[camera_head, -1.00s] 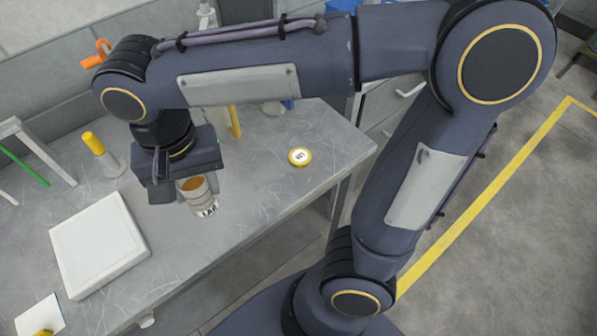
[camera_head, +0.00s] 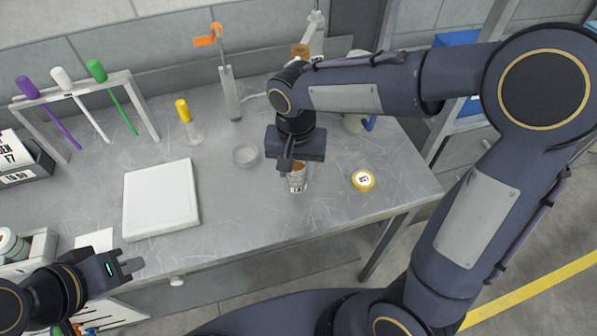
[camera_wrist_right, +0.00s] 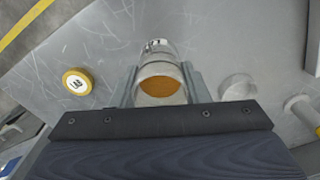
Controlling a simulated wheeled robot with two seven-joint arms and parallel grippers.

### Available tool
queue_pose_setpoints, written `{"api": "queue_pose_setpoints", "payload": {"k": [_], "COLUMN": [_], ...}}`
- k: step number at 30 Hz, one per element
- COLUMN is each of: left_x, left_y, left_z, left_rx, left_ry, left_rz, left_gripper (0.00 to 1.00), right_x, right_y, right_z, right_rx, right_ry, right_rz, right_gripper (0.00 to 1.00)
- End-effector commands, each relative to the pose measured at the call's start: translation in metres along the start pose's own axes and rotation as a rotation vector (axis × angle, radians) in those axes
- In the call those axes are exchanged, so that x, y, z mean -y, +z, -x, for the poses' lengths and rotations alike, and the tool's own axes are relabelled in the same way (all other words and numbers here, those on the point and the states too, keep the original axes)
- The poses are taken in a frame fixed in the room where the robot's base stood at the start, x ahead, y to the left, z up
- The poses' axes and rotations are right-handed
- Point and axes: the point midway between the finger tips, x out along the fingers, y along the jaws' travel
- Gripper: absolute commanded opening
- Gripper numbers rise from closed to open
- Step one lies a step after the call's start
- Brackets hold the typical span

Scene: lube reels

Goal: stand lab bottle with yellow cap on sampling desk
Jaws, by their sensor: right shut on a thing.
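A small clear bottle (camera_head: 297,182) with amber content and a white label is between the fingers of my right gripper (camera_head: 296,166). In the right wrist view the bottle (camera_wrist_right: 160,80) shows an open round top, and the gripper's fingers (camera_wrist_right: 163,88) flank it. It is over or on the sampling desk (camera_head: 250,215); whether its base touches is unclear. A round yellow cap-like disc with a white label (camera_head: 363,180) lies on the desk to the right, apart from the bottle. My left gripper (camera_head: 130,268) is open and empty by the desk's front edge.
A white flat plate (camera_head: 161,199) lies left of the bottle. A clear dish (camera_head: 245,154), a flask with a yellow top (camera_head: 189,122) and a stand (camera_head: 85,88) with coloured sticks are behind. The desk front between plate and bottle is clear.

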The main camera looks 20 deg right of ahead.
Motion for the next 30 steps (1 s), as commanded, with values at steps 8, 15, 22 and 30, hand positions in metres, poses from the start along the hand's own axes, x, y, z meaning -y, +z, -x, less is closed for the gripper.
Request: {"api": "queue_pose_setpoints", "payload": {"k": [8,15,22,30], "left_x": [-0.001,-0.001,0.000,0.000], "left_y": [-0.001,-0.001,0.000,0.000], "left_z": [0.002,0.002,0.000,-0.001], "left_rx": [0.000,0.000,0.000,0.000], "left_ry": [0.000,0.000,0.000,0.000], "left_rz": [0.000,0.000,0.000,0.000], "left_gripper": [0.00,0.00,0.00,0.00], "right_x": [-0.004,-0.003,-0.003,-0.003], "right_y": [-0.011,-0.011,-0.011,-0.010], "right_z": [-0.029,-0.044,-0.046,-0.046], "right_rx": [0.002,-0.001,-0.001,-0.001], "right_ry": [0.003,-0.001,-0.001,-0.001], "right_rz": [0.000,0.000,0.000,0.000], "right_gripper": [0.17,0.17,0.17,0.63]}}
